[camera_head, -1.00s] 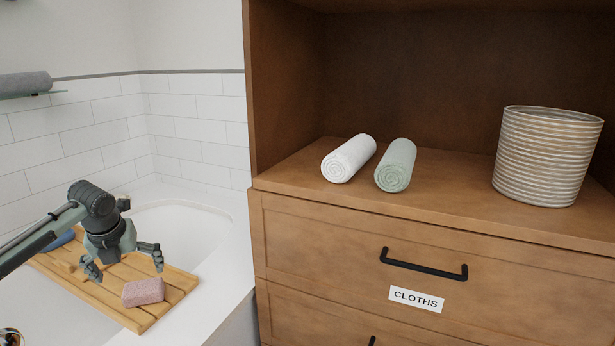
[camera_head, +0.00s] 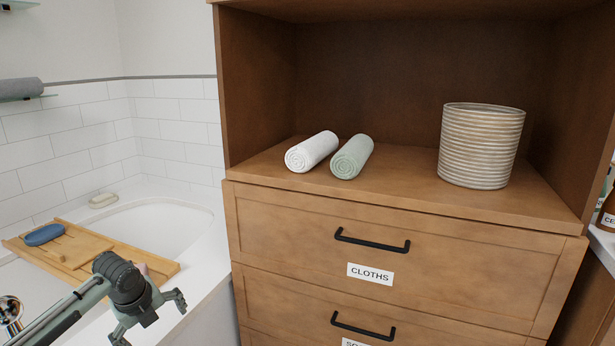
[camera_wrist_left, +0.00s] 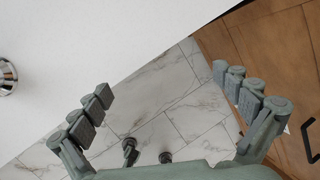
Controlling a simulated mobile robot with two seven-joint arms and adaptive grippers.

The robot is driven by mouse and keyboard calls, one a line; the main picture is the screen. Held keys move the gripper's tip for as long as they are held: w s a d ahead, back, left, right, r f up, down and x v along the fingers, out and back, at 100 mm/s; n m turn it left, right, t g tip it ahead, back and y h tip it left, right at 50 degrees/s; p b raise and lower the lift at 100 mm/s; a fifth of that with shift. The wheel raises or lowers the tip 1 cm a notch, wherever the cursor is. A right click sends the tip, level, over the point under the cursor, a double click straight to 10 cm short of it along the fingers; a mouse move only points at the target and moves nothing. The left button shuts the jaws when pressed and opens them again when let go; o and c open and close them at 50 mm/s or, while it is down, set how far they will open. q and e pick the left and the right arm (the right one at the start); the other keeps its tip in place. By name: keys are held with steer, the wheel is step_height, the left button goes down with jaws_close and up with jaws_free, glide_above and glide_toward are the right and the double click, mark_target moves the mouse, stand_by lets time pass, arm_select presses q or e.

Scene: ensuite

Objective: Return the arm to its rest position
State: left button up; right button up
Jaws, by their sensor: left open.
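My left gripper (camera_head: 151,320) is at the lower left of the head view, in front of the bathtub's near side. Its fingers are spread and nothing is between them. In the left wrist view the same open fingers (camera_wrist_left: 162,84) frame the tub's white edge and marble floor tiles. My right gripper is in neither view.
A wooden bath tray (camera_head: 165,271) lies across the tub, holding a blue item (camera_head: 44,235); a pink block (camera_head: 141,268) is mostly hidden behind my wrist. The cabinet drawers (camera_head: 290,225) are shut, with protruding black handles (camera_head: 372,240).

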arm_select(q)
steer(key=s+d+f+n+h, duration=0.1)
steer(key=s+d+f+n, duration=0.8)
steer(key=s+f+n, duration=0.4)
steer(key=s+a+f+n, duration=0.1)
steer(key=s+f+n, duration=0.2)
steer(key=s+n, duration=0.2)
steer(key=s+a+f+n+g+y, duration=0.1)
steer(key=s+f+n, duration=0.2)
steer(key=s, duration=0.7)
steer(key=n, duration=0.2)
steer(key=shift+s+a+f+n, duration=0.2)
steer(key=shift+s+f+n, duration=0.05)
steer(key=shift+s+n, duration=0.15)
